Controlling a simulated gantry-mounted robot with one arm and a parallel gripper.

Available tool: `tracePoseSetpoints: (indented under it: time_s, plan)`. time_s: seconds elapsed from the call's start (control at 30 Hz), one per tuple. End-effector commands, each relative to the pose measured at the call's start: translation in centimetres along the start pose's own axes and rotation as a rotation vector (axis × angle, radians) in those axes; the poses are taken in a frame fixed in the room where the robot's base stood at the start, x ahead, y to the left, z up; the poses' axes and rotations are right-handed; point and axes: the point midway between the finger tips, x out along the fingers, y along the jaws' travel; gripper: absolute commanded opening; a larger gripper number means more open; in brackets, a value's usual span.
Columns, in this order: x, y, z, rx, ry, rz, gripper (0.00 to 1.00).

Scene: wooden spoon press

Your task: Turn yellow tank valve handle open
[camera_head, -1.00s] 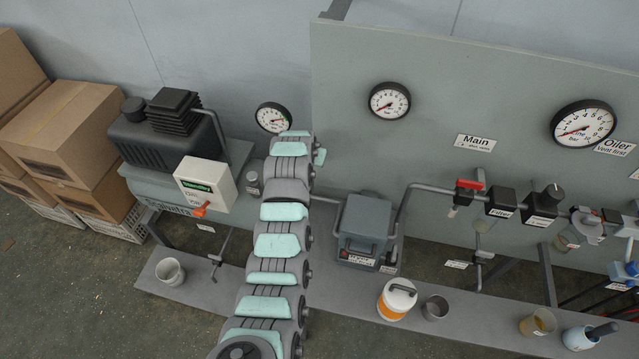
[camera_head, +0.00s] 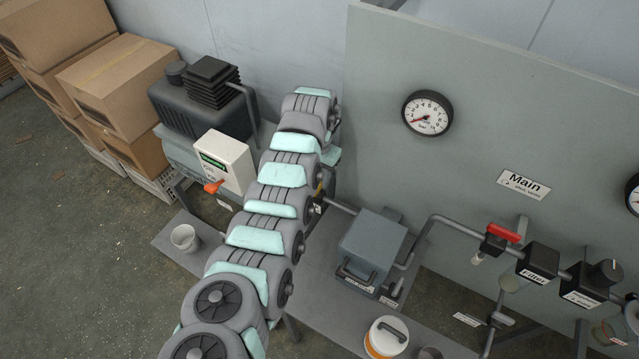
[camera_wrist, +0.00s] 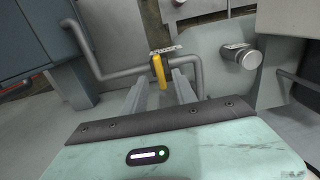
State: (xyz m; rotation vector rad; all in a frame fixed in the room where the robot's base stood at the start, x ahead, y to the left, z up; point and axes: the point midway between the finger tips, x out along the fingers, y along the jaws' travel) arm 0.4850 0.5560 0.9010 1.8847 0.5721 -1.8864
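The yellow tank valve handle (camera_wrist: 158,71) shows in the wrist view as a short upright lever in front of a grey pipe, with a small label behind its top. My gripper (camera_wrist: 161,78) is open. Its two grey fingers point toward the handle, one on each side, with gaps showing between them and the handle. I cannot tell how deep the handle sits between the fingertips. In the head view only a small yellow bit (camera_head: 319,188) shows beside my arm; my arm hides the gripper and most of the tank there.
A white switch box with an orange knob (camera_head: 213,187) and a black compressor (camera_head: 192,105) stand left of my arm. A grey-blue box (camera_head: 371,248) with pipes is to the right. A round knob (camera_wrist: 243,57) sits right of the handle in the wrist view.

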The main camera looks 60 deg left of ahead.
Motion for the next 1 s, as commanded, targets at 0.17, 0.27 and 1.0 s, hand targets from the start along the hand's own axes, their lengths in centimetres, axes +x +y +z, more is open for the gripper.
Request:
tracePoseSetpoints:
  time_s: [0.17, 0.27, 1.0]
  plan:
    - [2.3, -0.1, 0.0, 0.000, 0.000, -0.002, 0.34]
    - [3.0, 0.0, 0.1, -0.001, -0.002, -0.001, 0.34]
    - [3.6, 0.0, 0.0, -0.001, 0.000, -0.001, 0.07]
